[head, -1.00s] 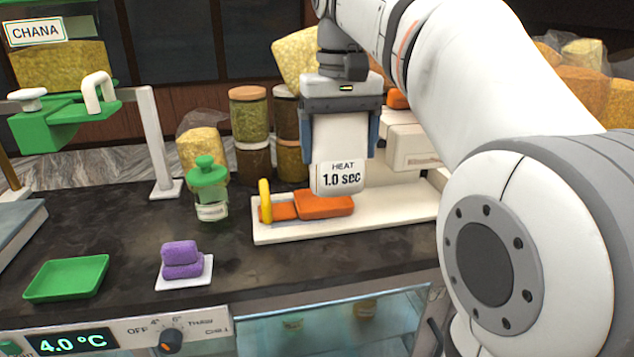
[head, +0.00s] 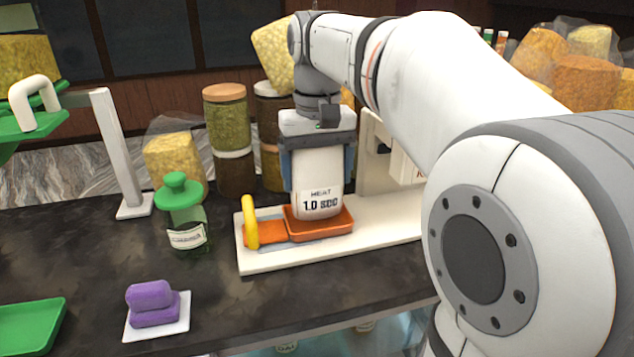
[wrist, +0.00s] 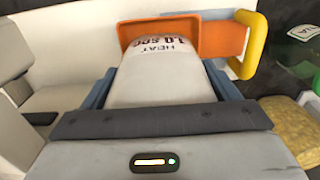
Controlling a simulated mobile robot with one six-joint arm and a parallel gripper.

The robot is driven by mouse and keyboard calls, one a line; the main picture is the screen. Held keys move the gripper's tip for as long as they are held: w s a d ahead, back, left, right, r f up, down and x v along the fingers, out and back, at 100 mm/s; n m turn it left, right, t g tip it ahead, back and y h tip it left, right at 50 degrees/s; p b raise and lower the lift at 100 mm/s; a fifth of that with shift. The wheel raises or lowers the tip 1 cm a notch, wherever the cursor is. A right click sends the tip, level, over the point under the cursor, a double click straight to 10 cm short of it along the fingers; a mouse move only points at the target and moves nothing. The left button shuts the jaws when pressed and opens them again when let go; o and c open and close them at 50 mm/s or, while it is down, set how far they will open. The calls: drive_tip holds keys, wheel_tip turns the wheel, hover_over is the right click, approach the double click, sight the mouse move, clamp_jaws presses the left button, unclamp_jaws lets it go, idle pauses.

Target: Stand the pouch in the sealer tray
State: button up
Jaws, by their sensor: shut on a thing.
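The white pouch (head: 318,180) has a printed label reading "HEAT 1.0 sec" and hangs upright. My gripper (head: 319,174) is shut on it from above, with a blue finger on each side. The orange sealer tray (head: 347,223) lies on the white sealer base. The pouch's lower end is at the tray, inside its outline in the head view; whether it touches the floor cannot be told. In the wrist view the pouch (wrist: 160,80) reaches down to the tray (wrist: 212,37), and the gripper body hides its top.
A yellow handle (head: 250,222) stands at the left end of the sealer base (head: 300,258). A green-lidded jar (head: 183,220) is left of it. Tall jars (head: 228,125) stand behind. Purple blocks on a white plate (head: 180,325) and a green tray (head: 30,325) are in front left.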

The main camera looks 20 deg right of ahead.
sight(318, 164)
drive_tip(key=shift+f, duration=1.15)
drive_tip(key=shift+s+f, duration=0.1)
drive_tip(key=o, duration=0.9)
drive_tip(key=shift+o, duration=0.2)
wheel_tip(318, 164, up, 12)
drive_tip(key=shift+r, duration=0.15)
